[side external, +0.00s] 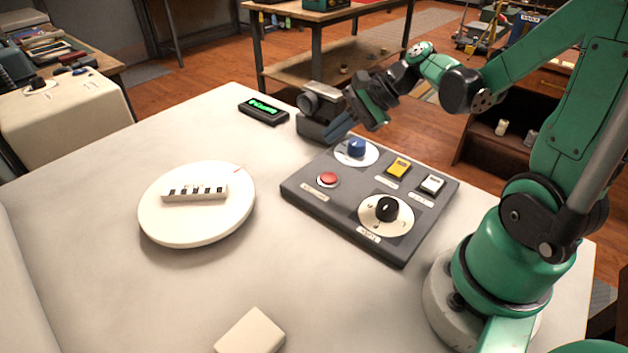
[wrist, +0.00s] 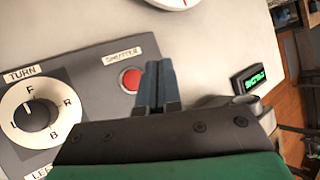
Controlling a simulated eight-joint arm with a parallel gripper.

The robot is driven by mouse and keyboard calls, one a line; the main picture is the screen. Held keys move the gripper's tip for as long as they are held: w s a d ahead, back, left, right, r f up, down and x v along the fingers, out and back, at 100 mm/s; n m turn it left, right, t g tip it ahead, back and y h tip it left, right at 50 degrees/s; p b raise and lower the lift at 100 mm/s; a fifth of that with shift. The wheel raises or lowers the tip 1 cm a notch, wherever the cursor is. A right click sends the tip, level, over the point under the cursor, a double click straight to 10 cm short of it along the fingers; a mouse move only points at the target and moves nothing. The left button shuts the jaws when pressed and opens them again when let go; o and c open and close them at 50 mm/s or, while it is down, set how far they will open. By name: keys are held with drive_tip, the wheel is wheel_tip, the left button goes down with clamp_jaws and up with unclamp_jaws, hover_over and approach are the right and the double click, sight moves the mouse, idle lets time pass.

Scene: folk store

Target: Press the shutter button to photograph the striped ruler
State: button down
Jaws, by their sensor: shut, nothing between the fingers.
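The striped ruler (side external: 195,192), a pale bar with dark marks, lies on a round white turntable (side external: 160,228) at the left. The red shutter button (side external: 328,180) is on the grey control panel (side external: 350,228). In the wrist view the red button (wrist: 131,79) sits beside a "SHUTTER" label, just left of my fingertips. My gripper (side external: 330,136) is shut and empty, raised near the panel's far edge, by the grey camera (side external: 312,128). Its blue fingers (wrist: 158,64) are together in the wrist view. It appears apart from the button.
A small green-lit display (side external: 264,110) stands at the back. A pale block (side external: 250,334) lies in front.

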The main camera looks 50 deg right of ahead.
sight(333, 176)
drive_tip(key=shift+f, duration=3.1)
drive_tip(key=shift+r, duration=0.15)
drive_tip(key=shift+r, duration=2.4)
drive_tip(key=shift+s+a+r+n+h, duration=0.15)
drive_tip(key=shift+a+n+h, duration=0.15)
drive_tip(key=shift+a+n, duration=0.35)
drive_tip(key=s+a+r+n+h, duration=0.3)
drive_tip(key=a+r+n+h, duration=0.1)
drive_tip(key=n, duration=1.3)
drive_tip(key=shift+s+a+h, duration=0.25)
drive_tip(key=shift+a+h, duration=0.2)
drive_tip(key=shift+h, duration=0.35)
